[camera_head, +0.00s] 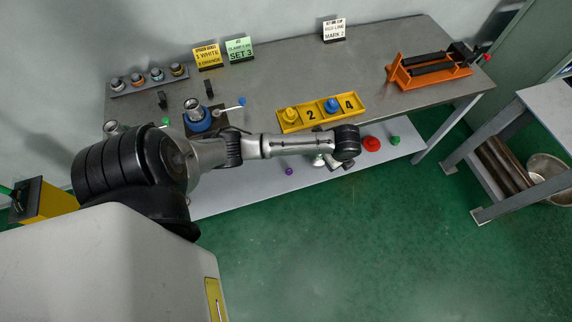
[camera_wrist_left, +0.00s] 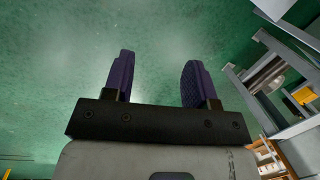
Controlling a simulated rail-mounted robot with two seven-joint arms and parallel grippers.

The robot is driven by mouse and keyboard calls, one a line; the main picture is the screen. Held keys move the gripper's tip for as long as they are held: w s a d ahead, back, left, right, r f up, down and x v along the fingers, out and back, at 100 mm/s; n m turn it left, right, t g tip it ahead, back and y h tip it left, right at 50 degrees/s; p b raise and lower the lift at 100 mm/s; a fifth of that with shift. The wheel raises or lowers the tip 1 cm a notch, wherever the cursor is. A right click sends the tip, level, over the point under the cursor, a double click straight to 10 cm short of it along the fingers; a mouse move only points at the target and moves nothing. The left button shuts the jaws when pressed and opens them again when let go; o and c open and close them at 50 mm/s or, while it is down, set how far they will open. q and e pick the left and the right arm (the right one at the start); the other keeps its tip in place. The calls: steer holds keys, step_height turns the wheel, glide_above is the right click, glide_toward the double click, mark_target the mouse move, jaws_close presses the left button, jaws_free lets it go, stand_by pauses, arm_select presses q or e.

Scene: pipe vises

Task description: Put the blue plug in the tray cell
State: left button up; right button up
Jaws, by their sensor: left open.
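The yellow tray (camera_head: 318,127) lies on the grey bench near its front edge. The blue plug (camera_head: 332,104) sits in the tray's third cell, between the cells marked 2 and 4. A yellow plug (camera_head: 290,115) sits in the first cell; cells 2 and 4 look empty. My left arm reaches across the bench front, with its wrist just in front of the tray; its fingers are not clear in the head view. In the left wrist view my left gripper (camera_wrist_left: 158,76) is open and empty over green floor. My right gripper is not in view.
A vise with a blue part (camera_head: 200,121) stands left of the tray. An orange pipe vise (camera_head: 431,70) is at the right. A rack (camera_head: 150,79) holds several ringed pieces at the back left. Red (camera_head: 371,143) and purple (camera_head: 289,171) pieces lie on the lower shelf. Mid-bench is clear.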

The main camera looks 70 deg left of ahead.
arm_select(q)
steer(key=s+d+f+n+t+h, duration=0.15)
steer(key=s+d+n, duration=0.45)
steer(key=s+d, duration=0.65)
steer(key=s+d+r+n, duration=0.1)
steer(key=s+r+n, duration=0.1)
steer(key=s, duration=0.3)
steer(key=s+d+r+n+t, duration=0.1)
steer(key=s+r+n, duration=0.2)
steer(key=s+n, duration=0.1)
steer(key=shift+s+d+r+n, duration=0.2)
steer(key=shift+s+d+n, duration=0.2)
steer(key=shift+s, duration=0.25)
step_height(320, 180, up, 29)
steer(key=p, duration=2.9)
